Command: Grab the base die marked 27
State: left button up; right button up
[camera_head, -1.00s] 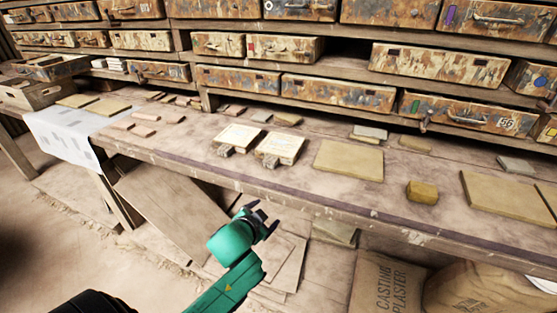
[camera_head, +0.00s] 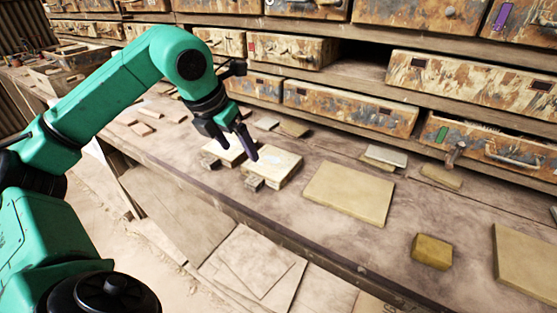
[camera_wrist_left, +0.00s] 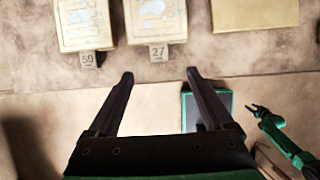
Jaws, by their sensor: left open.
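The base die marked 27 (camera_wrist_left: 157,22) is a cream block with a tagged front tab, on the bench edge in the left wrist view. In the head view it is the right block (camera_head: 275,165) of a pair. A similar block marked 59 (camera_wrist_left: 83,25) stands to its left and is partly behind my gripper in the head view. My left gripper (camera_wrist_left: 160,73) is open and empty, its fingers pointing at the 27 tab with a gap between. It also shows in the head view (camera_head: 243,155). My right gripper (camera_wrist_left: 254,107) is small at the right of the wrist view.
A flat tan slab (camera_head: 348,192) lies right of the dies, and a small yellow block (camera_head: 432,251) lies further right. Drawers (camera_head: 350,105) line the back above the bench.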

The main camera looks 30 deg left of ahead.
pick_arm(q)
send_near(255, 179)
jog(key=f, duration=0.1)
jog(key=p+x, duration=0.1)
jog(key=x, duration=0.7)
jog(key=shift+w, duration=0.2)
jog(key=shift+s, duration=0.1)
jog(key=c, duration=1.3)
grip_shut()
pick_arm(e)
jog(key=shift+s+d+r, duration=0.15)
jog(key=shift+s+r, duration=0.2)
jog(key=shift+s, duration=0.1)
pick_arm(q)
jog(key=shift+r, duration=0.15)
